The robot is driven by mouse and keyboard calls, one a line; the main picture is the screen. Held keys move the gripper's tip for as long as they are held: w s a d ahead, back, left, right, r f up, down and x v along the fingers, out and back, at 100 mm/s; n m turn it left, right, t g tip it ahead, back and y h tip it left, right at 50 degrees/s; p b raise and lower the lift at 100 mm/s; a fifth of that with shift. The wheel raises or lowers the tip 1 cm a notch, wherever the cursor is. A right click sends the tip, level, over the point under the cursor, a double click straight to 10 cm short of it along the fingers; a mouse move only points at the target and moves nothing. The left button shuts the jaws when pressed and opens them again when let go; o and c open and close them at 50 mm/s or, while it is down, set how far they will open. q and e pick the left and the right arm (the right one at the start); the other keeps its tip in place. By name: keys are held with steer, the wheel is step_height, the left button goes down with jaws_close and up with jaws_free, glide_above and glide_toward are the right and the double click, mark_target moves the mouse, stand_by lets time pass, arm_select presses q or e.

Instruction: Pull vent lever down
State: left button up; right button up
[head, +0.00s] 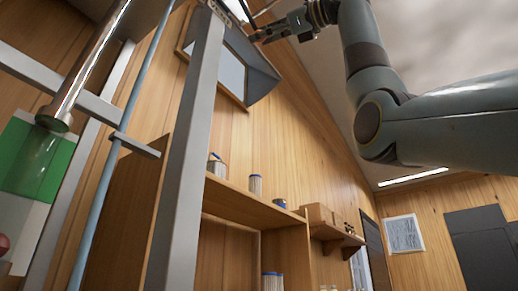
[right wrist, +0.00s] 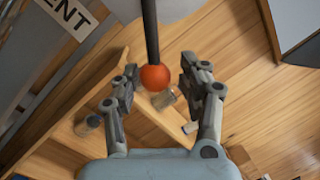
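The vent lever shows in the right wrist view as a black rod (right wrist: 151,32) ending in an orange ball knob (right wrist: 155,78). A sign (right wrist: 70,16) reading "ENT", cut off by the frame edge, is at upper left. My right gripper (right wrist: 159,76) is open, with one finger on each side of the knob in this view. Gaps show between the knob and both fingers; the depth is hard to tell. In the head view my right gripper (head: 266,32) is at the top, beside a dark rod (head: 247,12); the knob cannot be made out there. My left gripper is not in view.
A grey metal post (head: 188,150) and a blue-grey pipe (head: 115,145) stand at left, near a shiny metal cylinder (head: 88,68). A grey-framed panel (head: 250,75) is below the right gripper. Wooden shelves (head: 250,205) hold jars and a box.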

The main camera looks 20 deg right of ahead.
steer(key=shift+o, duration=0.5)
steer(key=shift+w+a+f, duration=0.1)
steer(key=shift+w+a, duration=0.2)
steer(key=shift+a, duration=0.15)
steer(key=v, duration=1.2)
